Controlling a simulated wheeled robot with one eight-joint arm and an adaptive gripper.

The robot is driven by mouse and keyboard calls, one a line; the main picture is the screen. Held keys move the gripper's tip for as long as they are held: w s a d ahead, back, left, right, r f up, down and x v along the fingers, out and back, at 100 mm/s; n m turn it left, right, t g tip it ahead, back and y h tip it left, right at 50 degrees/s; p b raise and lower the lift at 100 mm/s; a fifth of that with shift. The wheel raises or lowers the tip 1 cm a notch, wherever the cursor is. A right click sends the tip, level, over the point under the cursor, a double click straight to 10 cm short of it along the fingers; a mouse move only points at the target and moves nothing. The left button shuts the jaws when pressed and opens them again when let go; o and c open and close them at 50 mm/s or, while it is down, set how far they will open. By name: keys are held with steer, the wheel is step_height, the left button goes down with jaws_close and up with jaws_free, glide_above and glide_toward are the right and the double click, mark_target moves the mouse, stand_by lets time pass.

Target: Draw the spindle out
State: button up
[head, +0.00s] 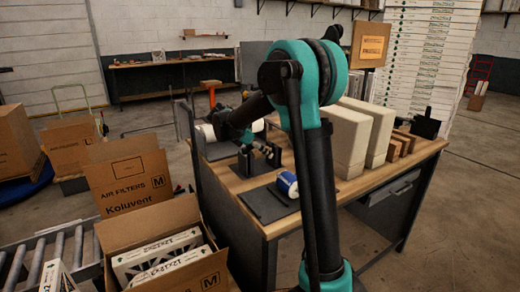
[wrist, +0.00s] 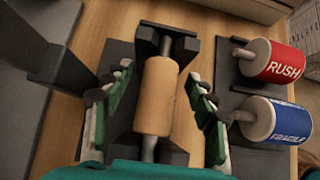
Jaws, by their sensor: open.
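In the wrist view a tan roll (wrist: 158,95) sits on a grey spindle (wrist: 148,150) in a dark stand (wrist: 148,40). The spindle shows at both ends of the roll, and its middle is hidden inside it. My gripper (wrist: 158,78) is open, with one finger on each side of the roll and a visible gap on both sides. In the head view my gripper (head: 262,150) is low over the workbench at the stand, partly behind my arm. I cannot tell the tan roll apart there.
A red RUSH roll (wrist: 276,61) and a blue FRAGILE roll (wrist: 273,120) lie on rods right of the stand. The workbench (head: 362,186) also holds pale boxes (head: 345,138) at the right. An open filter carton (head: 205,270) stands at the left.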

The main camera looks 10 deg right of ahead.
jaws_close()
steer(key=shift+r, duration=0.1)
stand_by(0.3)
steer(key=shift+r, duration=0.1)
steer(key=shift+r, duration=0.35)
steer(key=shift+r, duration=0.3)
steer(key=shift+r, duration=0.35)
steer(key=shift+r, duration=0.35)
steer(key=shift+r, duration=0.35)
